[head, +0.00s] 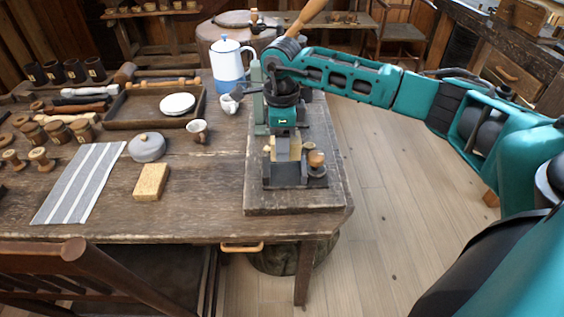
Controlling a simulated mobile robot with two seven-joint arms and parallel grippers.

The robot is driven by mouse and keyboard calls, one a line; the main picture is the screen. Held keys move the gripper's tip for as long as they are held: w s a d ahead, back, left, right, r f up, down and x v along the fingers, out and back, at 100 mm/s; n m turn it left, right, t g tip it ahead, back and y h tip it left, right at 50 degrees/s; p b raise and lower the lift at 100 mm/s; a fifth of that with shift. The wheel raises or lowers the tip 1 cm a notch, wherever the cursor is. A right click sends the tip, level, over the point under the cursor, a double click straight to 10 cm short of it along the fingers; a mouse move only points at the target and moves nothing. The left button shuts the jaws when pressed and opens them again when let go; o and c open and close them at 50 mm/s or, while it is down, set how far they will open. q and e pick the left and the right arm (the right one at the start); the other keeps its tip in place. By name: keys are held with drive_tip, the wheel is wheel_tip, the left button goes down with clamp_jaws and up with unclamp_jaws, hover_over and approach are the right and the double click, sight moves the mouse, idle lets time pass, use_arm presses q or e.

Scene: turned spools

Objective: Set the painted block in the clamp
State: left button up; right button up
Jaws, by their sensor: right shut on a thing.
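My right gripper (286,139) comes down from above at the right part of the table. It is shut on the painted block (288,150), a small pale yellow block that shows between and below the fingers. The clamp (288,178) is a dark grey vise with a round wooden knob (316,160) on its right side. It stands on a thick wooden board (300,202). The block is at the clamp's jaws. The gripper hides part of it, and I cannot tell if it rests on the clamp's bed. My left gripper is not in view.
A grey-green upright post (259,98) stands close to the left of my gripper. A blue and white pot (228,66) and small cups stand further left. A sponge (151,181), a lidded grey bowl (147,147), a striped cloth (80,183) and a tray (117,109) lie left.

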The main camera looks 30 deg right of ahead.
sight(282, 175)
drive_tip(key=shift+f, duration=3.25)
drive_tip(key=shift+f+b, duration=0.2)
drive_tip(key=shift+b, duration=0.1)
drive_tip(key=o, duration=1.1)
wheel_tip(282, 175, up, 12)
drive_tip(key=shift+r+p, duration=0.2)
drive_tip(key=shift+p, duration=0.1)
